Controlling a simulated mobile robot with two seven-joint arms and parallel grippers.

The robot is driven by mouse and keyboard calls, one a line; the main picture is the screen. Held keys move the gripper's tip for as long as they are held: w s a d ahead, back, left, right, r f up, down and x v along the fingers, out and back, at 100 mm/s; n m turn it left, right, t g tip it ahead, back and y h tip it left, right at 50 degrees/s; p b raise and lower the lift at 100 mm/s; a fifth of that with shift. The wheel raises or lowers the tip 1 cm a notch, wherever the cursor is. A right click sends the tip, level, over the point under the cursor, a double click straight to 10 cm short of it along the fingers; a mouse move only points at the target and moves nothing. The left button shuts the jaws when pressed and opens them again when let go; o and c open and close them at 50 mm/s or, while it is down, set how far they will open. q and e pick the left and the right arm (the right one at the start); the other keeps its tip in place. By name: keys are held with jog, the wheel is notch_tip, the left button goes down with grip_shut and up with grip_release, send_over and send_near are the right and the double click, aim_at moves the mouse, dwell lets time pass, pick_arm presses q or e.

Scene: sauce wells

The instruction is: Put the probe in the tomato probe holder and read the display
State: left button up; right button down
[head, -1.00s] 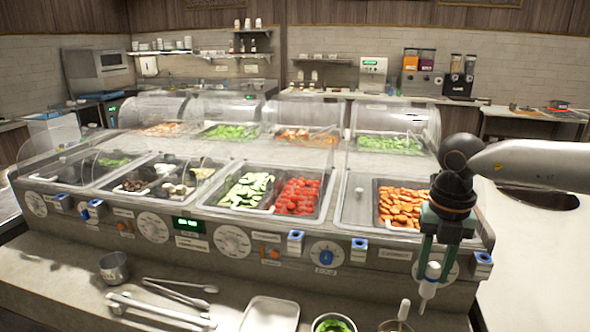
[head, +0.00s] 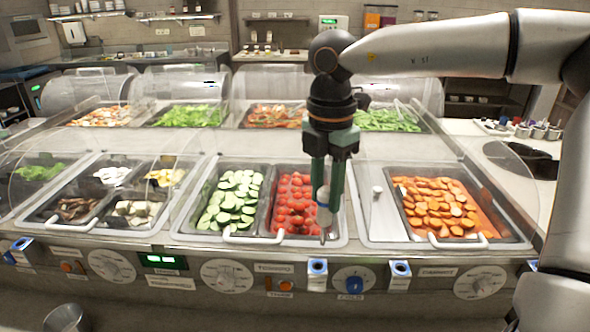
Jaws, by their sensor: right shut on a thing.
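My right gripper (head: 327,203) is shut on the probe (head: 324,217), a white handle with a thin dark tip pointing down. It hangs over the front right corner of the tomato pan (head: 295,203), above the counter's front panel. A blue and white holder (head: 317,273) is on the panel just below the probe tip, right of a label that seems to read TOMATO (head: 274,268). The probe is apart from this holder, whose opening looks empty. The green display (head: 163,261) is lit on the panel further left; its digits are too small to read.
A similar holder (head: 400,274) is to the right, with a blue knob (head: 354,281) between the two. Cucumber (head: 229,202) and carrot (head: 437,204) pans flank the tomatoes. Clear guards (head: 390,165) stand behind.

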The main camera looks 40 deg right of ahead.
aim_at(321, 219)
jog(key=shift+w+r, duration=0.1)
jog(key=shift+w, duration=0.4)
jog(key=shift+s+f+b, duration=0.2)
jog(key=shift+f+b, duration=0.4)
jog(key=shift+f, duration=0.25)
pick_arm(q)
jog(key=shift+w+f+b, duration=0.15)
jog(key=shift+f+b, duration=0.5)
jog(key=shift+f, duration=0.3)
jog(key=shift+w+f+b, duration=0.1)
jog(key=shift+f+b, duration=0.5)
jog(key=shift+f, duration=0.35)
pick_arm(e)
jog(key=shift+w+f, duration=0.1)
jog(key=shift+f, duration=1.95)
pick_arm(q)
jog(key=shift+w+f+b, duration=0.1)
jog(key=shift+f+b, duration=0.65)
jog(key=shift+b, duration=0.05)
pick_arm(e)
jog(key=shift+f, duration=0.35)
pick_arm(q)
jog(key=shift+f+b, duration=2.4)
jog(key=shift+f, duration=0.05)
pick_arm(e)
jog(key=shift+f, duration=2.5)
